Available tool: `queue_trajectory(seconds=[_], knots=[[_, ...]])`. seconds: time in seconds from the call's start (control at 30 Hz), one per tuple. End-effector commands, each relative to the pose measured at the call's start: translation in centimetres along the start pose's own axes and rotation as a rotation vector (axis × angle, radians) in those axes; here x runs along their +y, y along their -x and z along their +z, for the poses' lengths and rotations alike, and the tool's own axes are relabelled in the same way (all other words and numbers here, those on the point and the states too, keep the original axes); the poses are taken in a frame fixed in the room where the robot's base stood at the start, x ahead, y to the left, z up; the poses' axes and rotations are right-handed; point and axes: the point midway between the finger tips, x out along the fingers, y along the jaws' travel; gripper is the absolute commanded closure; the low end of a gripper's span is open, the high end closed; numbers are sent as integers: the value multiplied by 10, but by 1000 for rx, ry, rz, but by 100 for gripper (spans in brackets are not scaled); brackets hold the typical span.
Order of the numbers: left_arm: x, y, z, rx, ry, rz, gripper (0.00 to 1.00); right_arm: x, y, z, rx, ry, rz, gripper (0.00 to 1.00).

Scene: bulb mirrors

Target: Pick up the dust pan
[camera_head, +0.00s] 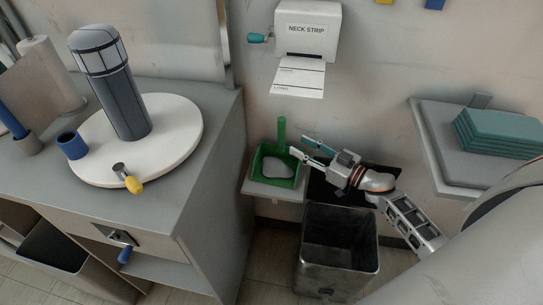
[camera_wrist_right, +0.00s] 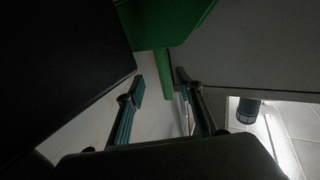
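The green dust pan (camera_head: 262,170) rests on a small grey wall shelf, with its handle (camera_head: 281,133) pointing up along the wall. A pale grey patch lies in its pan. My right gripper (camera_head: 299,147) comes in from the right, its fingers apart, just right of the handle. In the right wrist view, the dust pan (camera_wrist_right: 165,22) is at the top. Its handle shows between the two open fingers (camera_wrist_right: 161,84), which do not appear closed on it. My left gripper is not in view.
An open dark bin (camera_head: 340,237) stands below my right arm. A grey counter (camera_head: 215,150) with a round white board (camera_head: 185,130) is at left. A label dispenser (camera_head: 306,30) hangs above. A shelf with teal pads (camera_head: 495,133) is at right.

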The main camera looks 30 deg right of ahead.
Motion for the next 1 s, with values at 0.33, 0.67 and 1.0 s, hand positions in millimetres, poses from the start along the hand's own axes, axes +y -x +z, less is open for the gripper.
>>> queue_trajectory(seconds=[0.33, 0.67, 1.0], knots=[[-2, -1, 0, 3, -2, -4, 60, 0, -27, 1, 0, -5, -4, 64], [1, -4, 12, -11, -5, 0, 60, -5, -69, 6, -1, -6, -3, 64], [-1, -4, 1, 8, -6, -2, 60, -5, -78, 4, -2, -4, -4, 64]])
